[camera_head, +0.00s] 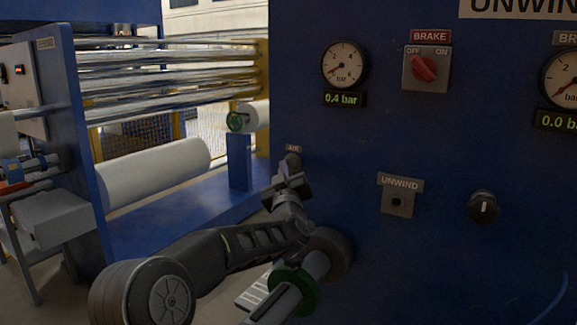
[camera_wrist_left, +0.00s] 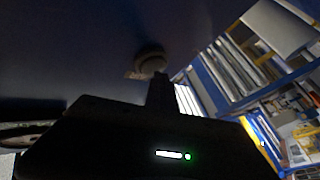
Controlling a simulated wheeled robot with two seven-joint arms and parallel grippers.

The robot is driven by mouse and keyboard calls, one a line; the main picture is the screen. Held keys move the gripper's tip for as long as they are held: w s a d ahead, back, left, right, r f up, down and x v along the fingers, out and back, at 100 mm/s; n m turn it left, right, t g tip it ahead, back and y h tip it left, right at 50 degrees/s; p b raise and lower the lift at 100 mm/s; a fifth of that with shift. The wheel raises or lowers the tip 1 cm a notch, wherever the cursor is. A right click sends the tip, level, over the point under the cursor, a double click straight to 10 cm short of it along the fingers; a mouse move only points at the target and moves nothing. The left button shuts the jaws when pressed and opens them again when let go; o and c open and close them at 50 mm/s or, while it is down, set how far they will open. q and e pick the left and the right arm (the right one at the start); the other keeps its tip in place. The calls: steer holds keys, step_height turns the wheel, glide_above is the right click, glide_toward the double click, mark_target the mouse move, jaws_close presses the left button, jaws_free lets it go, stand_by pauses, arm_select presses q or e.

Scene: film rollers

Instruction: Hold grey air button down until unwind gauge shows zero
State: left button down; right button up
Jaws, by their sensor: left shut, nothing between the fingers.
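The grey air button (camera_head: 293,160) sits on the dark blue panel (camera_head: 330,200) under a small AIR label. It also shows in the left wrist view (camera_wrist_left: 150,56). My left gripper (camera_head: 289,174) is shut and empty, its fingertips right at the button. They appear to touch it, but I cannot tell how far it is pressed. The left pressure gauge (camera_head: 344,66) has its readout (camera_head: 343,99) at 0.4 bar. Another gauge (camera_head: 563,78), cut by the right edge, reads 0.0 bar. The heading above starts with UNWIN and is cut off. My right gripper is not in view.
A red brake switch (camera_head: 424,68), an UNWIND socket plate (camera_head: 397,200) and a black knob (camera_head: 484,206) are on the panel. A shaft with a green collar (camera_head: 293,287) juts out below my left forearm. A roller frame (camera_head: 170,85) stands at left.

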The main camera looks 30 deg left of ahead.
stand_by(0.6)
arm_select(q)
steer(key=shift+s+b, duration=0.7)
steer(key=shift+s, duration=0.15)
steer(key=s+b, duration=0.3)
steer(key=s, duration=0.2)
steer(key=shift+d, duration=0.1)
stand_by(0.5)
